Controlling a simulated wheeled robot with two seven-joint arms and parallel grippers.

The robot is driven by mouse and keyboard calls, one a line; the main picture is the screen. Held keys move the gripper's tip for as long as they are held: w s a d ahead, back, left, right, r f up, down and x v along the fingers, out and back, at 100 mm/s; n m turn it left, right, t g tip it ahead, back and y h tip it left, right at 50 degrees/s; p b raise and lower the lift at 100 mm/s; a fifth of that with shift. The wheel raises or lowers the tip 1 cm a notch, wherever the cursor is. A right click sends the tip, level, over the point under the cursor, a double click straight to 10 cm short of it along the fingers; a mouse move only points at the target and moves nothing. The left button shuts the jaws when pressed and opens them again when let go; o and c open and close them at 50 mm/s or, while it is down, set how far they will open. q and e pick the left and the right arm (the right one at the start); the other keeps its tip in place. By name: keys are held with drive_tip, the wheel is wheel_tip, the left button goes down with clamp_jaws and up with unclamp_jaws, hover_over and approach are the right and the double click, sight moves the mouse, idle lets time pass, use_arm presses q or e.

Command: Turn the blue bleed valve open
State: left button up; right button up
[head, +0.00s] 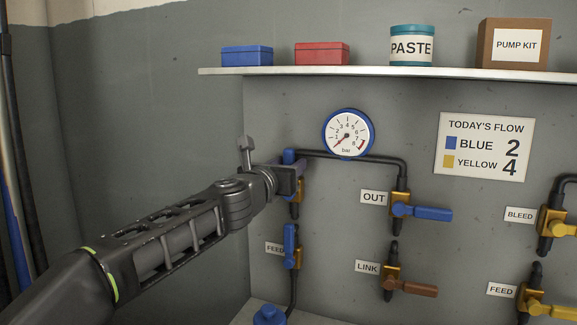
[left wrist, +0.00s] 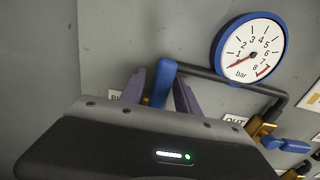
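The blue bleed valve's handle (head: 289,157) points up on the wall, left of the gauge; its brass body (head: 296,211) is partly hidden behind my left gripper. In the left wrist view the blue handle (left wrist: 161,84) stands between the two fingers of my left gripper (left wrist: 160,90). The fingers are apart, with a gap visible on the left side; contact on the right side cannot be told. In the head view my left gripper (head: 277,176) is at the valve. The label beside the valve (left wrist: 117,95) is mostly covered, only "B" and a bit more showing. My right gripper is in neither view.
A blue-rimmed gauge (head: 348,133) and dark pipe sit to the right. The blue OUT valve (head: 429,213), brown LINK valve (head: 413,288) and yellow valves are further right. The blue FEED handle (head: 290,240) is just below my gripper. A shelf (head: 380,71) runs above.

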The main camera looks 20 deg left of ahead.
use_arm(q)
drive_tip(key=shift+o, duration=0.3)
drive_tip(key=shift+s, duration=0.1)
drive_tip(key=s+b, duration=0.1)
drive_tip(key=s, duration=0.6)
drive_tip(key=shift+s+a, duration=0.2)
drive_tip(key=shift+s, duration=0.1)
